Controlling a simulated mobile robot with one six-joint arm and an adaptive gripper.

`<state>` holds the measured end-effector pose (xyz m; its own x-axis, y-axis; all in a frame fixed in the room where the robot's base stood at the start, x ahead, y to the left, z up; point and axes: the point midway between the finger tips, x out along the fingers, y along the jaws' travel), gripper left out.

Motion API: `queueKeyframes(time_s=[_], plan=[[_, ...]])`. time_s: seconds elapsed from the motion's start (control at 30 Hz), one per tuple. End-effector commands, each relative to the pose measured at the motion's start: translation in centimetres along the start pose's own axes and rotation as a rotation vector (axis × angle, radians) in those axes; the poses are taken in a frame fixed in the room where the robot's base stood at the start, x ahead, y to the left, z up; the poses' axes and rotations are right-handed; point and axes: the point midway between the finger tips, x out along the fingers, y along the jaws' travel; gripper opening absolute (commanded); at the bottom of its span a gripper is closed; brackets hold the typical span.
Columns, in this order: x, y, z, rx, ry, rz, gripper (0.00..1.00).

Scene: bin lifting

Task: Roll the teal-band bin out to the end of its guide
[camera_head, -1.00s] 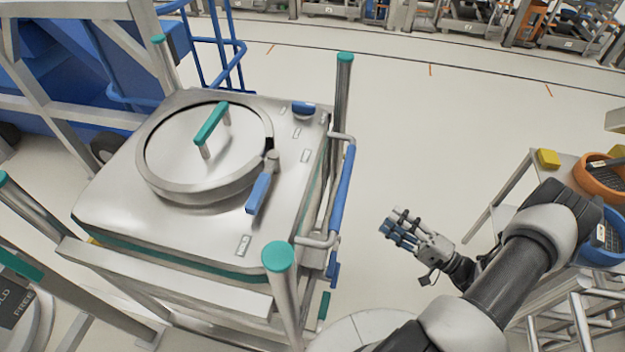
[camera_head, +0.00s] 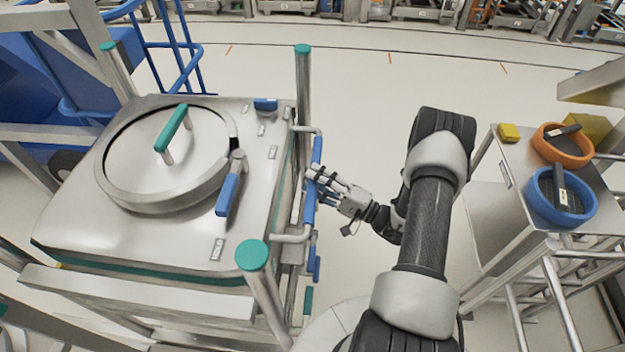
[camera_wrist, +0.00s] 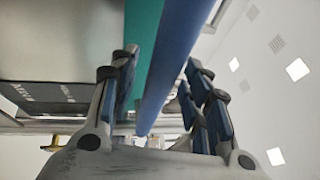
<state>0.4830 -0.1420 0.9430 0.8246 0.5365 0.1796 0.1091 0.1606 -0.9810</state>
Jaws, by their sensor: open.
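The teal-band bin (camera_head: 235,258) is a steel box with a round lid and a teal band under its top edge, standing between posts with teal caps at the left of the head view. A blue push bar (camera_head: 311,205) runs along its right side. My gripper (camera_head: 314,180) is at that bar, fingers toward it. In the wrist view my gripper (camera_wrist: 160,95) is open, with the blue bar (camera_wrist: 175,55) running between its fingers. A teal strip (camera_wrist: 143,28) lies beside the bar. Whether any finger touches the bar cannot be told.
A blue railing (camera_head: 187,50) stands behind the bin. The floor (camera_head: 365,120) beyond my gripper is clear.

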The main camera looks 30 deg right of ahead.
Motion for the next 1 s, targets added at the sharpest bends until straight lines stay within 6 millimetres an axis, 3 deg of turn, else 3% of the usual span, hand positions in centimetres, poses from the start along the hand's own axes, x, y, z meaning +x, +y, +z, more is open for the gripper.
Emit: queueKeyframes(time_s=[0.13, 0.43, 1.0], plan=[[0.96, -0.03, 0.02, 0.000, -0.001, -0.001, 0.44], [1.11, -0.04, 0.02, 0.001, 0.000, -0.001, 0.43], [1.08, -0.02, 0.02, 0.001, 0.000, 0.000, 0.05]])
